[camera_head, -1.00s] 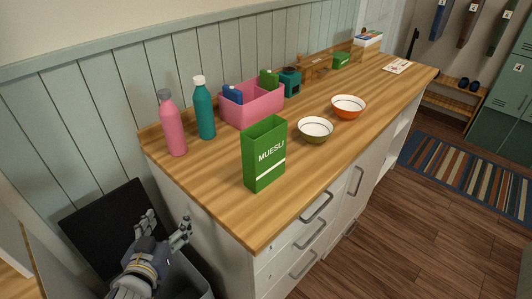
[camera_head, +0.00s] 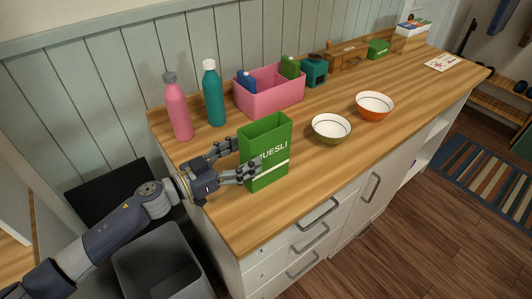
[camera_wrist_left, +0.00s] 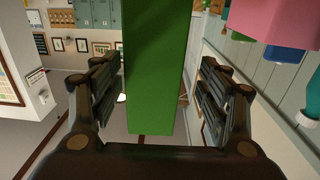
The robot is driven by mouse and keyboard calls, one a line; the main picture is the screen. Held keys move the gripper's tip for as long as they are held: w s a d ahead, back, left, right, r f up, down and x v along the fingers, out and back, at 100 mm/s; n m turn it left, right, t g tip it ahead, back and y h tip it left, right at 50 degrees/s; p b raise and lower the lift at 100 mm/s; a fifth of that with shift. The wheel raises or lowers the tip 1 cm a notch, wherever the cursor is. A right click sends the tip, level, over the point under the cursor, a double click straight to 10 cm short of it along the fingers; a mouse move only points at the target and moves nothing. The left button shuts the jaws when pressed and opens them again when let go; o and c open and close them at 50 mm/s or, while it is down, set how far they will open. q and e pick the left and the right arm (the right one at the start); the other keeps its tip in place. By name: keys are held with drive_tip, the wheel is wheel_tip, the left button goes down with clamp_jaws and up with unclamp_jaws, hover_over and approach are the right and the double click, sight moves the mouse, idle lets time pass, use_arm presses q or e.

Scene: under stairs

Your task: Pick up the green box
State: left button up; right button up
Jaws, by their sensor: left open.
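The green muesli box (camera_head: 266,146) stands upright on the wooden counter near its front edge. My left gripper (camera_head: 246,158) is at the left side of the box, with one finger behind it and one in front of its lower left part. In the left wrist view the green box (camera_wrist_left: 157,70) fills the middle, between the two open fingers of my left gripper (camera_wrist_left: 160,100). Gaps show on both sides of the box there, so the fingers look apart from it. My right gripper is not in view.
A pink bottle (camera_head: 177,108) and a teal bottle (camera_head: 213,94) stand behind the gripper. A pink bin (camera_head: 270,99) is behind the box. A green bowl (camera_head: 331,128) and an orange bowl (camera_head: 374,106) are to its right. A grey bin (camera_head: 160,265) is below the arm.

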sight(266, 149)
use_arm(q)
drive_tip(key=shift+w+d, duration=0.3)
drive_tip(key=shift+d, duration=0.2)
drive_tip(key=shift+w+d+f, duration=0.1)
drive_tip(key=shift+w+d, duration=0.1)
drive_tip(key=shift+d, duration=0.1)
drive_tip(key=x, duration=0.2)
drive_tip(key=p+x, duration=0.1)
drive_tip(key=x, duration=0.1)
drive_tip(key=shift+s+d+f, duration=0.15)
drive_tip(key=shift+s, duration=0.1)
drive_tip(key=shift+w+d+f, duration=0.15)
drive_tip(key=shift+w+d, duration=0.15)
drive_tip(key=shift+d, duration=0.1)
drive_tip(key=shift+c, duration=1.3)
drive_tip(key=shift+a, duration=0.1)
drive_tip(key=c, duration=0.9)
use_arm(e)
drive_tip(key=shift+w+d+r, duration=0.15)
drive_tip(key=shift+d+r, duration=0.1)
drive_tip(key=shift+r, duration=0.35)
